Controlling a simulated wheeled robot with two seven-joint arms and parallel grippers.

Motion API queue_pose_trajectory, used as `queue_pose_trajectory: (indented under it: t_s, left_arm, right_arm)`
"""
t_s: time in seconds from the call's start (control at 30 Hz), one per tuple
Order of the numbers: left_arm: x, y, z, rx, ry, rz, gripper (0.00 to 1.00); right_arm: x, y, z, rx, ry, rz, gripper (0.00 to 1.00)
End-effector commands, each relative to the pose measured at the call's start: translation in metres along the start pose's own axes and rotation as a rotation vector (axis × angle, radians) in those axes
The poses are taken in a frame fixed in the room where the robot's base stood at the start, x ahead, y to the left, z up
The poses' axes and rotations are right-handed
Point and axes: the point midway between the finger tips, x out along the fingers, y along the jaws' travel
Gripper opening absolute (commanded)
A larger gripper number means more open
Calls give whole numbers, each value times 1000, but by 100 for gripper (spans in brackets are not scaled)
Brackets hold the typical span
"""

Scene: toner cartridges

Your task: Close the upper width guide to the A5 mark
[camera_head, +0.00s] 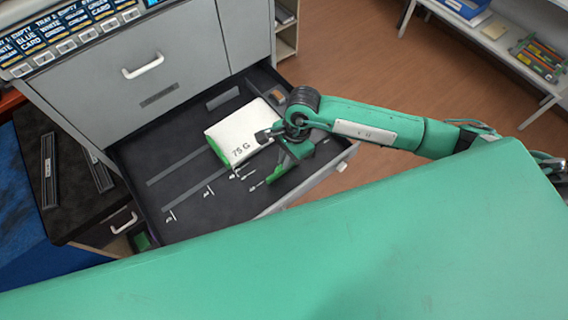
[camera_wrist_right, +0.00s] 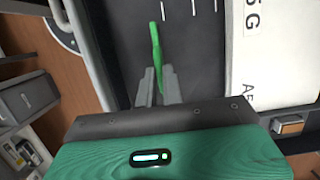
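An open dark tray (camera_head: 185,222) holds a white paper stack (camera_head: 232,125) marked "75 G" with a green left end. A green guide plate (camera_head: 274,176) stands upright on the tray floor, apart from the stack's near side. My right gripper (camera_head: 283,150) reaches down over it. In the right wrist view, the gripper's two grey fingers (camera_wrist_right: 159,85) sit on either side of the thin green guide (camera_wrist_right: 155,45) and appear closed on it. The stack (camera_wrist_right: 270,60) shows "A5" on its surface there. White tick marks (camera_head: 242,172) lie on the tray floor; their labels are too small to read. My left gripper is out of view.
The grey machine front (camera_head: 160,75) with a white handle rises behind the tray. The tray's light front wall (camera_head: 310,182) is close to my right gripper. A dark cabinet (camera_head: 60,175) stands left. A large green surface fills the bottom of the head view.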

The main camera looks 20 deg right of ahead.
Motion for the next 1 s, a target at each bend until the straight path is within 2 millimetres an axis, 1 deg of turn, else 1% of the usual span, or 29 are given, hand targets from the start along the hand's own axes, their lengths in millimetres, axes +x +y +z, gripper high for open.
queue_pose_trajectory:
  t_s: [0.17,1.0]
  left_arm:
    - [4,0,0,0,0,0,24]
    - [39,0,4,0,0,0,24]
  right_arm:
    - [2,-5,0,0,0,0,0]
    - [3,-64,-1,-1,0,-1,0]
